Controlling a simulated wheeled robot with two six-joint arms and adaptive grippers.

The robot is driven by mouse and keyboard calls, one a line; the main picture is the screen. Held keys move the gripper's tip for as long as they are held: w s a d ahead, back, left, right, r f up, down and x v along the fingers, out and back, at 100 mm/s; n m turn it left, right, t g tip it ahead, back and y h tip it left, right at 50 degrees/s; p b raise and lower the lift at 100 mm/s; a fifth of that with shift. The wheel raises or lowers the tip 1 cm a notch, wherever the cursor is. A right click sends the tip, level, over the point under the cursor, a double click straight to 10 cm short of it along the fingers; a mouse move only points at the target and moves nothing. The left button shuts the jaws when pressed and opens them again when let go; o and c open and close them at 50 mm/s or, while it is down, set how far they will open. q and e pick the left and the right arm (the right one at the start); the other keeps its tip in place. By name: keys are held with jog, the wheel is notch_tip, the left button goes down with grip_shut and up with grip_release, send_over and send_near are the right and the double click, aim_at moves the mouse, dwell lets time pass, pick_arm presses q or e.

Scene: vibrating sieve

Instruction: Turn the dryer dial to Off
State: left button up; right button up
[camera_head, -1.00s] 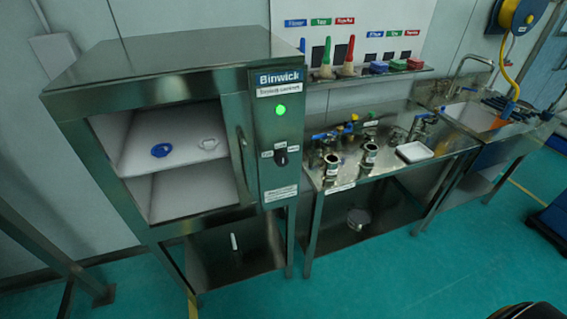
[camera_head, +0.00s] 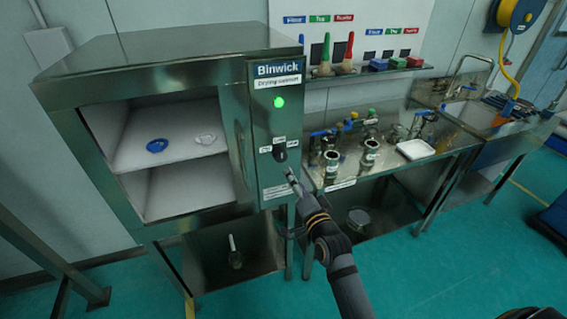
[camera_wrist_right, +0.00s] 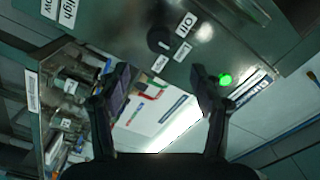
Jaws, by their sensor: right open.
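The dryer dial (camera_head: 280,154) is a dark round knob on the front panel of the steel drying cabinet (camera_head: 180,54). Small white labels surround it; its exact pointing direction is too small to tell. A green lamp (camera_head: 279,102) glows above it. My right gripper (camera_head: 290,174) is just below and in front of the dial, apart from it as far as I can see. In the right wrist view the gripper (camera_wrist_right: 163,78) has its two fingers spread and empty, with the dial (camera_wrist_right: 159,40) beyond the gap between the tips. My left gripper is out of view.
A steel bench (camera_head: 400,173) with valves and metal cups stands right of the cabinet, close to my right arm. The floor in front is clear.

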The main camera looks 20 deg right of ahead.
aim_at(282, 158)
jog(key=w+p, duration=0.1)
jog(key=w, duration=0.4)
jog(key=w+p, duration=0.1)
jog(key=w, duration=0.4)
jog(key=shift+w+a+f, duration=0.15)
jog(key=shift+w, duration=0.15)
jog(key=c, duration=1.2)
